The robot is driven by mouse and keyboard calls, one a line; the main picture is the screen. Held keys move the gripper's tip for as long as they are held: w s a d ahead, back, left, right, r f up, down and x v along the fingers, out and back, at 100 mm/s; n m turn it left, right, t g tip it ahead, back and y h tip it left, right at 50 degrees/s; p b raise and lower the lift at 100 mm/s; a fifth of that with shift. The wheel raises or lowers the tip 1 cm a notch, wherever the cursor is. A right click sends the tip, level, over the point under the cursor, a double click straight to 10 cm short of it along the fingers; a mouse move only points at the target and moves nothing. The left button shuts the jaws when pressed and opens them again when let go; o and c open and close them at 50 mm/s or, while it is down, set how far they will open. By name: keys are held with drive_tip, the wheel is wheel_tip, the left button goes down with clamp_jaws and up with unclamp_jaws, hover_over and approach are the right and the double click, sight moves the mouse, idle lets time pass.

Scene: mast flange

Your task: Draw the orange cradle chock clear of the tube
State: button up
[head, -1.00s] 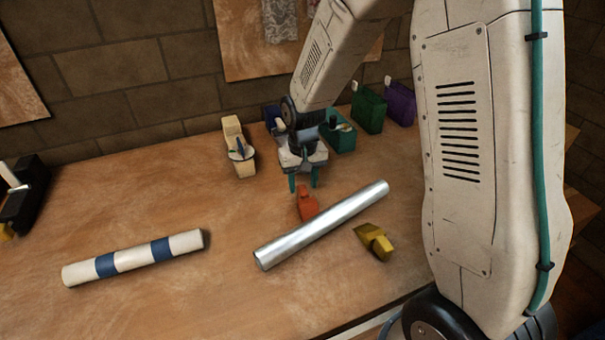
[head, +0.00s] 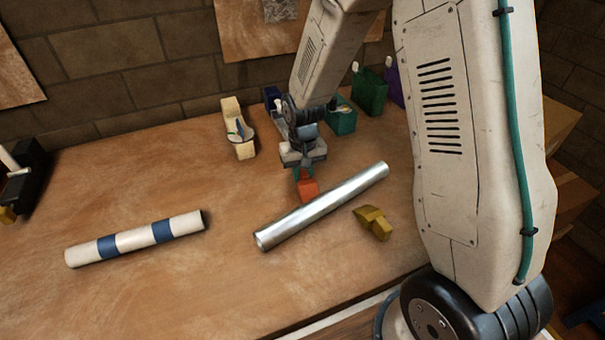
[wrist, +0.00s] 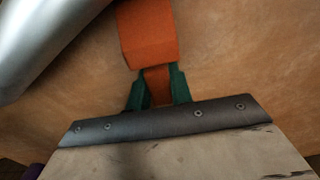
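The orange cradle chock (head: 308,189) stands on the wooden bench, close against the far side of the shiny metal tube (head: 322,206). In the wrist view, the chock (wrist: 148,38) has a wide block and a narrower tab. My gripper (head: 303,173) points down at the chock from behind. Its green fingers (wrist: 158,86) are closed on both sides of the tab. The tube (wrist: 40,40) crosses the upper left of the wrist view, very near the block; I cannot tell whether they touch. A yellow chock (head: 372,222) sits on the near side of the tube.
A white tube with blue bands (head: 136,239) lies at left. A cream clamp-like object (head: 238,128) and green containers (head: 369,92) stand along the brick wall. A black device (head: 27,182) is at far left. Bench space between the two tubes is clear.

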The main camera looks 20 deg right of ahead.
drive_tip(key=shift+c, duration=0.5)
drive_tip(key=shift+w, duration=0.2)
drive_tip(key=shift+w+a, duration=0.3)
drive_tip(key=shift+w, duration=0.6)
drive_tip(key=shift+w, duration=0.2)
drive_tip(key=shift+w, duration=0.15)
drive_tip(key=o, duration=0.9)
drive_tip(key=shift+r, duration=0.15)
